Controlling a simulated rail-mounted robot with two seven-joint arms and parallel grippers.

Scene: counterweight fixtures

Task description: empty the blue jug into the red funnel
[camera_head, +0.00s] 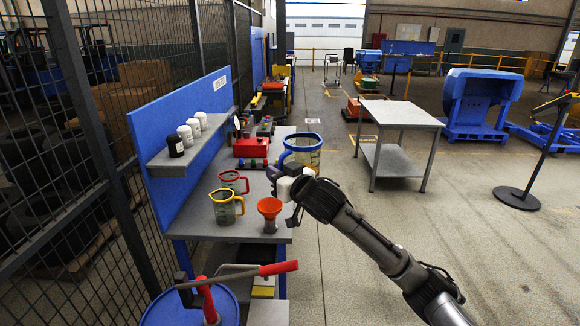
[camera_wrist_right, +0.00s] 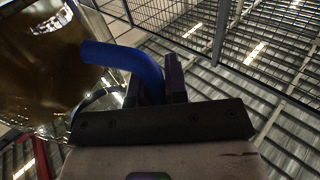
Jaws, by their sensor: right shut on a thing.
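The blue jug (camera_head: 308,143) is clear with a blue rim and handle, and looks roughly upright at the right edge of the workbench. I cannot tell whether it touches the bench. My right gripper (camera_head: 277,177) is at its near left side, shut on its blue handle (camera_wrist_right: 128,60). In the right wrist view the gripper (camera_wrist_right: 154,88) has the handle between its fingers, and brown liquid shows in the clear jug body (camera_wrist_right: 45,60). The red funnel (camera_head: 269,208) stands at the bench's near right corner, nearer than the jug. My left gripper is out of view.
A yellow-rimmed jug (camera_head: 226,209) and a red-rimmed jug (camera_head: 235,182) stand left of the funnel. A red box (camera_head: 251,147) is behind. A shelf (camera_head: 186,150) holds white and black containers. A red lever (camera_head: 245,274) is in front.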

